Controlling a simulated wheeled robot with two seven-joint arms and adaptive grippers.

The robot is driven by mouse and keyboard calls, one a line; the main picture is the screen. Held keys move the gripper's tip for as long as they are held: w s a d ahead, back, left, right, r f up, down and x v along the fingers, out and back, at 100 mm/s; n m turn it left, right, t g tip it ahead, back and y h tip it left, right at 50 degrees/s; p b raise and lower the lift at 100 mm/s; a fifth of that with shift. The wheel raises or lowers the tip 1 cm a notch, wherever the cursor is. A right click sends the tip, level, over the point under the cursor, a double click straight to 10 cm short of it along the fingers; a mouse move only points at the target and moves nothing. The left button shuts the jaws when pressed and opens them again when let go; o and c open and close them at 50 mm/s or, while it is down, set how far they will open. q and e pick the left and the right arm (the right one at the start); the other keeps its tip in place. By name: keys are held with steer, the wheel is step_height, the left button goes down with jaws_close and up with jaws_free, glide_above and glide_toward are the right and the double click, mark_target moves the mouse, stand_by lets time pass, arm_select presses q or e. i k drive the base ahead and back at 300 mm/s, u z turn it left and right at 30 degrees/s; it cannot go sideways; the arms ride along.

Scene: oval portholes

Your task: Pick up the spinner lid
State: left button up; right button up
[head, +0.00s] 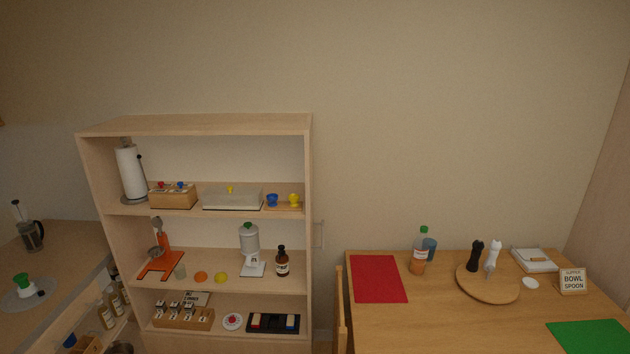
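On the counter at the left of the head view, a flat grey disc (14,300) carries a green and white knob-like piece (25,285). This looks like the spinner lid, but it is small and I cannot tell for certain. I also cannot tell whether the knob piece is fixed to the disc. Neither of my grippers is in view.
A French press (32,237) stands behind the disc on the counter (70,255). Right of it is a wooden shelf unit (200,124) with several kitchen items. A table (450,320) at right holds a red mat (378,279), a round board (487,290) and bottles.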

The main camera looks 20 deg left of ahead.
mark_target(17, 301)
steer(key=u, duration=0.95)
steer(key=i, duration=0.9)
steer(key=u, duration=1.85)
steer(key=i, duration=1.25)
steer(key=u, duration=0.45)
